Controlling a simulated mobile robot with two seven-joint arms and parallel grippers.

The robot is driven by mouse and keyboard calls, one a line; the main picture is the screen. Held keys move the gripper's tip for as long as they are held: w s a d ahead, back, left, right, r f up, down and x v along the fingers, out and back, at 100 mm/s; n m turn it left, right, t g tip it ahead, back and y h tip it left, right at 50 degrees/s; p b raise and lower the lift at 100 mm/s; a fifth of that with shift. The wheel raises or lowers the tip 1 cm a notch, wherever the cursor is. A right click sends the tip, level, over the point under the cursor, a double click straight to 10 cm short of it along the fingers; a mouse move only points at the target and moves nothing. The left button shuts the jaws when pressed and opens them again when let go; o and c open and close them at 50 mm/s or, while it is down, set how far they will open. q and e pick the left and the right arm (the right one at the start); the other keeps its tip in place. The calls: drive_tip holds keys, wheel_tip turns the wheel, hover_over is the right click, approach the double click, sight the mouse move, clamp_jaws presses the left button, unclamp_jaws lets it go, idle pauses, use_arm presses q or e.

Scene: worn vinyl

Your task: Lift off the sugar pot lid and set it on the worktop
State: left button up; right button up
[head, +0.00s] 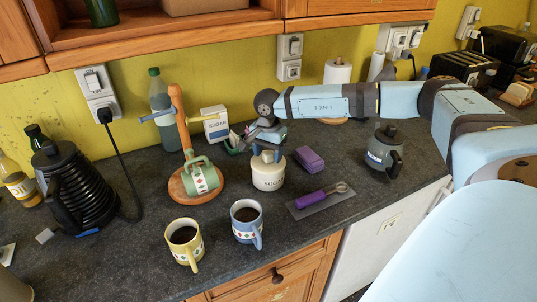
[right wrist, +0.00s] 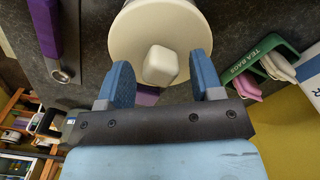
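The white sugar pot (head: 268,180) stands upright on the dark worktop (head: 130,255), with its label facing the front. In the right wrist view its round white lid (right wrist: 130,42) has a pale square knob (right wrist: 161,64) in the middle. My right gripper (head: 267,156) is at the top of the pot in the head view. In the right wrist view the blue fingers of this gripper (right wrist: 161,76) are spread on either side of the knob, with gaps between. The lid appears to sit on the pot. My left gripper is in neither view.
A purple box (head: 309,159) and a purple-handled tool (head: 322,195) lie right of the pot. A grey jug (head: 384,150) stands farther right. Two mugs of dark drink, yellow (head: 185,246) and blue (head: 247,225), stand in front. A mug tree (head: 180,120) stands left.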

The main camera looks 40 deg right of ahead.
sight(268, 153)
drive_tip(key=c, duration=0.6)
drive_tip(key=shift+r+p, duration=1.95)
drive_tip(key=shift+r, duration=1.6)
drive_tip(key=shift+c, duration=0.2)
